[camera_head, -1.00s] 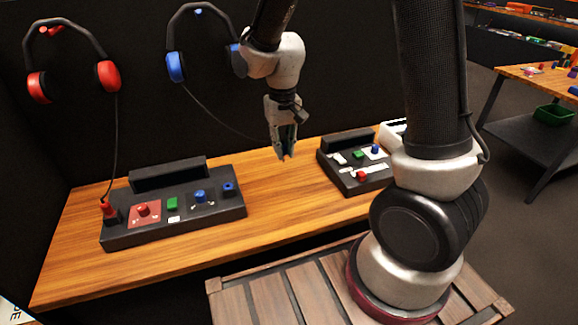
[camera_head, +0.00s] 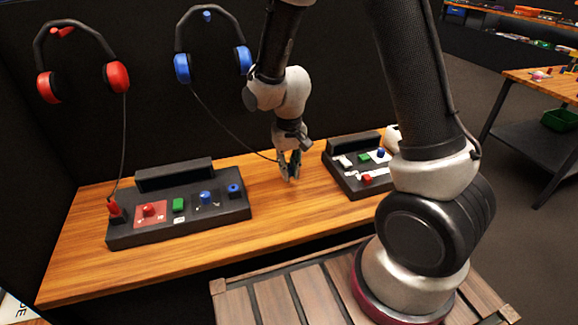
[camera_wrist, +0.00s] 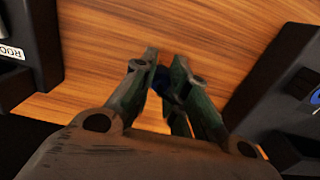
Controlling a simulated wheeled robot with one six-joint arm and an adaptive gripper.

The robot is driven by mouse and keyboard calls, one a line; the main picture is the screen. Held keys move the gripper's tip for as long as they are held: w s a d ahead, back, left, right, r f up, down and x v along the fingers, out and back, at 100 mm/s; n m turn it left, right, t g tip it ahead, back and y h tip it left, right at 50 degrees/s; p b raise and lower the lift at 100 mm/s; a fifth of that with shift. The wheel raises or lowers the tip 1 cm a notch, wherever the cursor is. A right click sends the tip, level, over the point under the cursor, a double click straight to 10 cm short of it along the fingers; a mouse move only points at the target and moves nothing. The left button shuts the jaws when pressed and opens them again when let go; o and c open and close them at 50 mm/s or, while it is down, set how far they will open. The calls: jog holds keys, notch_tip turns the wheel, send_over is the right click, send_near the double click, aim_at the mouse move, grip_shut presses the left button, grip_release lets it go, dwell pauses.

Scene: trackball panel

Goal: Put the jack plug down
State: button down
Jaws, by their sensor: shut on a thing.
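My gripper (camera_head: 289,178) is low over the wooden table, in the gap between the two black panels. Its fingers are shut on a blue jack plug (camera_wrist: 161,79), which shows between the fingertips in the wrist view. In the head view the fingers hide most of the plug. A thin dark cord runs from the blue headphones (camera_head: 213,64) on the wall down to the gripper. I cannot tell whether the plug touches the wood.
The left panel (camera_head: 140,233) has a red plug (camera_head: 114,208) at its left end and a blue socket (camera_head: 234,189) at its right. The right panel (camera_head: 346,180) stands close to my gripper. Bare table (camera_head: 270,213) lies between them. Red headphones (camera_head: 118,77) hang at left.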

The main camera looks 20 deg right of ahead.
aim_at(289, 163)
jog(key=shift+f, duration=0.2)
jog(key=c, duration=1.4)
grip_release()
notch_tip(289, 163, up, 13)
jog(key=s+d+r+t, duration=0.1)
jog(key=s+d+r, duration=0.3)
jog(key=s+d, duration=0.1)
jog(key=s+d+r+t, duration=0.1)
jog(key=s+d+r, duration=0.4)
jog(key=s, duration=0.2)
jog(key=s+d+r+t, duration=0.2)
jog(key=s+d+r, duration=0.2)
jog(key=s, duration=0.3)
jog(key=shift+d+r, duration=0.25)
jog(key=shift+d, duration=0.2)
